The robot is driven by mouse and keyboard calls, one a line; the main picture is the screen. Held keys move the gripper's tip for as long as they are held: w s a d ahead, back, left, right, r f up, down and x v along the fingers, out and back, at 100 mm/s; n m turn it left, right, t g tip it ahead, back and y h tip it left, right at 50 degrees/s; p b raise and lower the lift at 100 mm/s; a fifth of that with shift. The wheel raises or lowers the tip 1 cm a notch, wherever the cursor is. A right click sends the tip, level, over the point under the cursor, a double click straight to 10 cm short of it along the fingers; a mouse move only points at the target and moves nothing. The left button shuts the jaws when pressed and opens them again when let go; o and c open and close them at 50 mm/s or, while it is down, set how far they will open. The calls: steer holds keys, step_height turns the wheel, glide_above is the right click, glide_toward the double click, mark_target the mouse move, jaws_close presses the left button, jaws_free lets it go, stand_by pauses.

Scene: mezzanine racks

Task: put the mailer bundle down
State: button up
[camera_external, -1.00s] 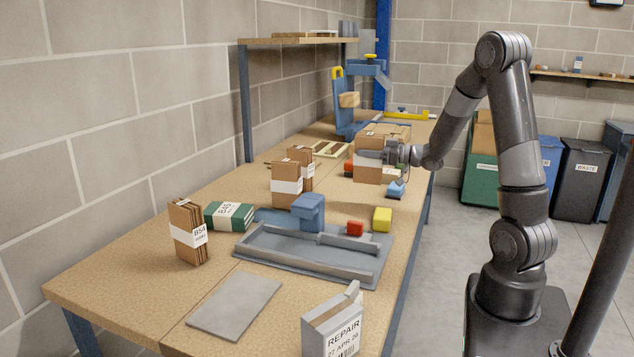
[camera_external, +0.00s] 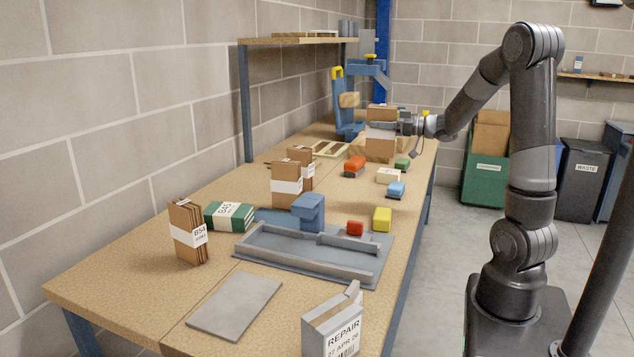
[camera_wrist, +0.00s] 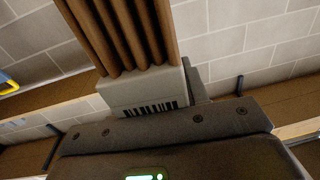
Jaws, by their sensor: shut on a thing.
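My gripper (camera_external: 400,128) is shut on a brown mailer bundle (camera_external: 381,148) with a pale band, over the far end of the bench (camera_external: 140,265). The bundle stands upright in the external view. I cannot tell whether its bottom touches the bench or hangs just above it. In the wrist view the bundle's brown folded layers (camera_wrist: 125,35) rise from a white band with a barcode (camera_wrist: 145,93), close against my dark gripper body (camera_wrist: 165,132). The fingertips are largely hidden by the bundle.
Banded bundles (camera_external: 286,186), a grey tray (camera_external: 310,262) and a REPAIR holder (camera_external: 333,325) are nearer.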

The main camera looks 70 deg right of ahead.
steer(key=w+a+n+g+y, duration=0.2)
steer(key=w+a+n+y, duration=0.25)
steer(key=w+a, duration=0.6)
steer(key=w+a+n+g+y, duration=0.3)
steer(key=w+a+y, duration=0.25)
steer(key=a, duration=1.05)
steer(key=a+n+g+y, duration=0.5)
steer(key=a+g, duration=0.1)
steer(key=a, duration=1.7)
steer(key=a+f, duration=1.1)
steer(key=f, duration=0.5)
steer(key=shift+w+a+f, duration=0.15)
steer(key=shift+w+f, duration=0.05)
steer(key=shift+w, duration=0.25)
